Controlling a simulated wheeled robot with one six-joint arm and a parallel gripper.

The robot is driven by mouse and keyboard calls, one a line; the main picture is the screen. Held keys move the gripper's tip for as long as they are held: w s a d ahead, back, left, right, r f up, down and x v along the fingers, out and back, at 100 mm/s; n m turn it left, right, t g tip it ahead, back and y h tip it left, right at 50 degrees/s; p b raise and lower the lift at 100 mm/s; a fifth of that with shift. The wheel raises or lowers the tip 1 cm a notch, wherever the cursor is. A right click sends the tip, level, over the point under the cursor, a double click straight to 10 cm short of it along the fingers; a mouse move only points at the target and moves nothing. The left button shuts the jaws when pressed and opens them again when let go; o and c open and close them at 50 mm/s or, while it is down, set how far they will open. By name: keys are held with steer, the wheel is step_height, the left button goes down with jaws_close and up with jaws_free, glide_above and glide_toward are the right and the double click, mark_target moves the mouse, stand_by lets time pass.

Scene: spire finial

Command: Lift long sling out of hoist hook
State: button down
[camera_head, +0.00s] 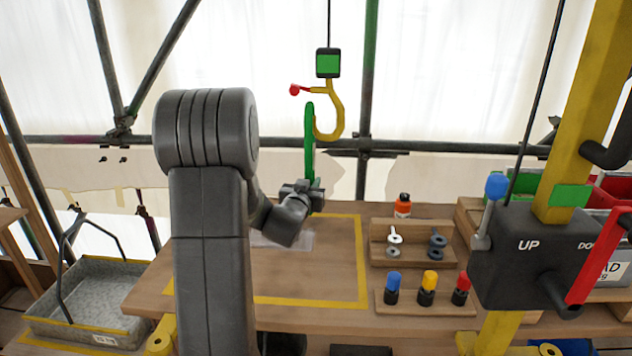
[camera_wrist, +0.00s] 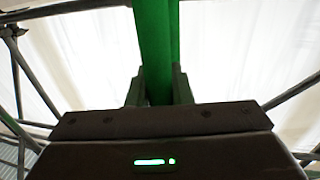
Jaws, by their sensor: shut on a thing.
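The long green sling (camera_head: 309,140) stands upright in the head view as a narrow band, and my gripper (camera_head: 312,188) is shut on its lower part. In the wrist view the sling (camera_wrist: 154,50) runs up between the two fingers of my gripper (camera_wrist: 159,88). The yellow hoist hook (camera_head: 337,112) hangs just right of the sling's top, with its curved lower end beside the green band. The sling's top is at the height of the hook's opening. I cannot tell whether the loop is around the hook or just clear of it.
A red-tipped latch (camera_head: 296,90) sticks out left of the hook, under the green hoist block (camera_head: 327,63). Below lies the wooden table (camera_head: 335,312) with a peg rack (camera_head: 425,302). The hoist control box (camera_head: 520,255) stands right. A grey tray (camera_head: 95,300) is left.

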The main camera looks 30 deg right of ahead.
steer(key=shift+w+a+r+p, duration=0.2)
steer(key=shift+w+a+p, duration=0.2)
steer(key=shift+a, duration=0.2)
steer(key=shift+w+a+p, duration=0.15)
steer(key=shift+w+a, duration=0.25)
steer(key=shift+a, duration=0.3)
steer(key=shift+w+a+p, duration=0.15)
steer(key=shift+w+a, duration=0.3)
steer(key=shift+a, duration=0.25)
steer(key=shift+w+a+p, duration=0.15)
steer(key=shift+w+a, duration=0.25)
steer(key=shift+a, duration=0.3)
